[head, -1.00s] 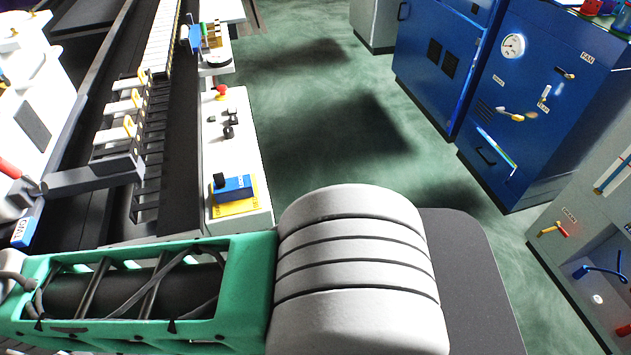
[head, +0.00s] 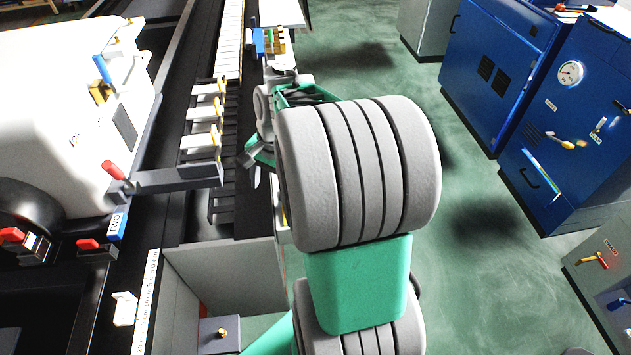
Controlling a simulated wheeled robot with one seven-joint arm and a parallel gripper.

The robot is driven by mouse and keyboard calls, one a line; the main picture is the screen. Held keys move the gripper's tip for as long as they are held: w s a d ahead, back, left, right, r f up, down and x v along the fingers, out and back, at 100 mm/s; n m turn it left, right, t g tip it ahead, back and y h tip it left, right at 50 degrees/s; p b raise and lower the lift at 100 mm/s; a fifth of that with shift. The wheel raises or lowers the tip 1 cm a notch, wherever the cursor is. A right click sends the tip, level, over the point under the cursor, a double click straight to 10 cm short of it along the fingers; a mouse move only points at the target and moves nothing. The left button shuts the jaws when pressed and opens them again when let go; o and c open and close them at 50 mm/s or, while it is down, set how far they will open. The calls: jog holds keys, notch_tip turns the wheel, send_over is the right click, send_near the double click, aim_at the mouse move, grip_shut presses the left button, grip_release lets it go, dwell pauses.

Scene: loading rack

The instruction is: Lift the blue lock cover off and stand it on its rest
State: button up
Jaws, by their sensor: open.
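A blue block with a black knob on a yellow base, likely the lock cover, showed on the white console a second ago. My arm now hides it; only a sliver of yellow (head: 284,213) shows beside the arm, and I cannot tell whether the cover is still there. My gripper (head: 250,168) shows in part, left of my large grey arm joint, with its fingers pointing down and left. It is open, and I see nothing between its fingers. I cannot identify the cover's rest.
A dark rack arm (head: 170,179) and several white, yellow-tipped brackets (head: 201,141) stand left of my gripper. A small blue part (head: 259,41) stands farther back. Blue cabinets (head: 580,110) stand at the right. The green floor (head: 470,215) between is open.

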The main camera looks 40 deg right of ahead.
jog(key=s+d+f+m+y+p, duration=0.1)
jog(key=s+d+m+p, duration=0.1)
jog(key=d+m, duration=0.5)
jog(key=s+d+f+m+y+p, duration=0.15)
jog(key=d+m, duration=0.25)
jog(key=d, duration=0.5)
jog(key=shift+h, duration=0.35)
jog(key=b+x, duration=0.2)
jog(key=x, duration=0.1)
jog(key=b+x, duration=0.5)
jog(key=x, duration=0.2)
jog(key=shift+w+a+b, duration=0.25)
jog(key=shift+a+b, duration=0.05)
grip_shut()
jog(key=shift+r, duration=0.15)
jog(key=shift+r+p, duration=3.7)
